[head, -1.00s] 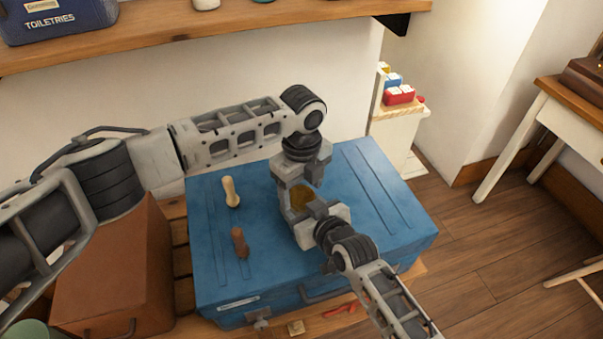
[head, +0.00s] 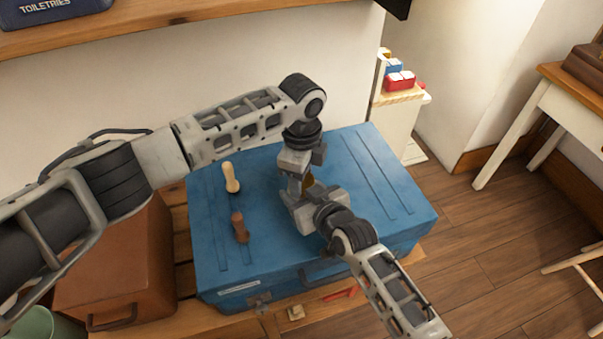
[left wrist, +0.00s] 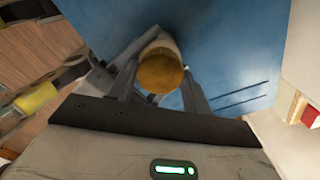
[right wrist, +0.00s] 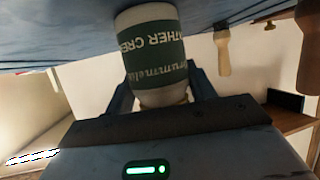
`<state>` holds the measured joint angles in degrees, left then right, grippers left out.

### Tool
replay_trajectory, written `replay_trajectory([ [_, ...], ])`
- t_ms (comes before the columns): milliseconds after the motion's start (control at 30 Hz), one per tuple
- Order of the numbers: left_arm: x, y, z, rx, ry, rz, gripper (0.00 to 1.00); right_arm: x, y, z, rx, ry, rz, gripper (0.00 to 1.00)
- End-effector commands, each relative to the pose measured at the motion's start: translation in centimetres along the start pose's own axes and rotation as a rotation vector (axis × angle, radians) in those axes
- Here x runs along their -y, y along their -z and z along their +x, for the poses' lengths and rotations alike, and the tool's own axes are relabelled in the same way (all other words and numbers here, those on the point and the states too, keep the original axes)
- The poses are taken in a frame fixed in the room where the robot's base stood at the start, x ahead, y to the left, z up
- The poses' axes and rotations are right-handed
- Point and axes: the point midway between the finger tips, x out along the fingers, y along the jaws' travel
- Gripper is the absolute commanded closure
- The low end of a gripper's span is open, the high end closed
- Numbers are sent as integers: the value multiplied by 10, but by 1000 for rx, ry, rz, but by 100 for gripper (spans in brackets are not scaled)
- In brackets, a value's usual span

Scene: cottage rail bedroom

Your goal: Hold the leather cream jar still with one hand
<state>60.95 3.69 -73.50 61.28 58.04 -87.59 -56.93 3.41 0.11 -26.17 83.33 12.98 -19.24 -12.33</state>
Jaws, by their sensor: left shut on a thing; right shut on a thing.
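The leather cream jar (right wrist: 152,60) is white with a dark green label and appears upside down in the right wrist view, between my right fingers. Its amber-brown top (left wrist: 160,70) faces the camera in the left wrist view, between my left fingers. In the head view only a sliver of the jar (head: 308,181) shows, on or just above the blue trunk (head: 235,265); its base is hidden. My left gripper (head: 299,178) is shut on it from the far side, and my right gripper (head: 304,196) is shut on it from the near side.
A pale-handled tool (head: 231,177) and a brown-handled one (head: 240,227) are on the trunk, left of the jar. A brown case (head: 125,270) is at left. A wall shelf (head: 200,35) runs above. A white cabinet (head: 398,125) stands behind right. The trunk's right side is bare.

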Motion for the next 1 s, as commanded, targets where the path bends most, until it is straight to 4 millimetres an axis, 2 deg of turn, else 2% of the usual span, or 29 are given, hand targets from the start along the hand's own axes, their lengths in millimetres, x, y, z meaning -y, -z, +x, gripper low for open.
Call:
replay_trajectory([
  [100, 0, 0, 0, 0, -1, -89, 78, 0, 0, 0, 1, 1, 0, 100],
  [367, 0, 0, 0, 1, 0, -96, 78, 0, 0, 0, 1, 0, 0, 100],
  [400, 0, 0, 0, 1, 0, -96, 43, 0, 0, 0, 1, 0, 0, 100],
  [467, 0, 0, 0, 1, 0, -95, 29, 0, 0, 0, 1, 0, 0, 100],
  [733, 0, 0, -2, 0, -1, -93, 29, 0, 0, 0, 1, 0, 1, 100],
  [1000, 0, 0, -36, 0, 2, -92, 29, 0, 0, 0, 1, 0, 1, 100],
])
